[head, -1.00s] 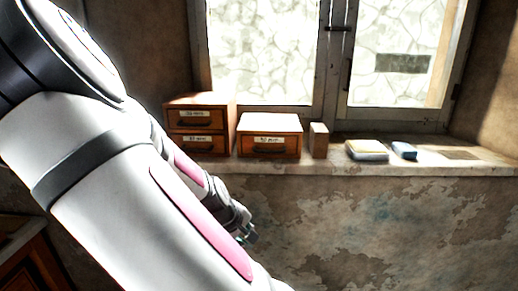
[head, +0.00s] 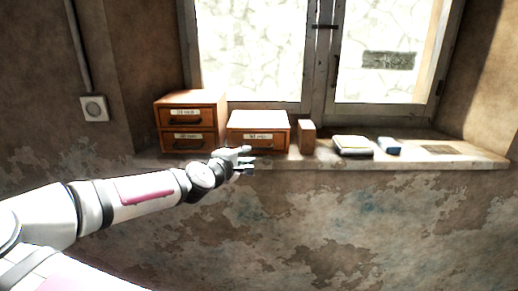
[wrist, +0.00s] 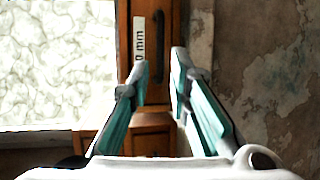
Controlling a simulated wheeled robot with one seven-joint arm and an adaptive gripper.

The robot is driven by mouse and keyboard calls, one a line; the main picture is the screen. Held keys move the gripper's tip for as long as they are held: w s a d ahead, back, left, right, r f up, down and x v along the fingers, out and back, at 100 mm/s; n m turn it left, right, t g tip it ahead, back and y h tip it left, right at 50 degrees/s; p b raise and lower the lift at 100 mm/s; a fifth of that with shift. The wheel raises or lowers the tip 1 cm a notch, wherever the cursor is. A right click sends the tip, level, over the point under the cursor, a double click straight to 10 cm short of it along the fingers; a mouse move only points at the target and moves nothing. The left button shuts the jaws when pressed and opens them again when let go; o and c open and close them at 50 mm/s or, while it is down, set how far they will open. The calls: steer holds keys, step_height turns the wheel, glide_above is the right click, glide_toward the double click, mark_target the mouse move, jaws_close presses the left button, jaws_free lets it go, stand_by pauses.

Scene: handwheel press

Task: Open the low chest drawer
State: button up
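The low chest (head: 258,118) is a small orange-brown wooden box with one drawer, on the window sill. Its drawer front (head: 262,136) carries a white label and looks closed. My gripper (head: 249,160) is in front of this chest, at its lower left, and hides part of the front. In the wrist view, the drawer front (wrist: 170,20) appears turned sideways, with the label and a dark handle (wrist: 158,45). My two fingers (wrist: 160,68) are apart and empty, pointing towards the front, with the handle just beyond the gap. I cannot tell whether they touch it.
A taller two-drawer chest (head: 188,98) stands to the left on the sill. A small wooden block (head: 307,137) is close on the right, then a pale book-like stack (head: 352,146) and a blue item (head: 389,146). The stone sill (head: 450,158) projects from a peeling wall.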

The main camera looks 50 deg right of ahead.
mark_target(259, 148)
steer(key=p+x, duration=0.1)
steer(key=x, duration=0.9)
steer(key=shift+w+d+f, duration=0.1)
jaws_close()
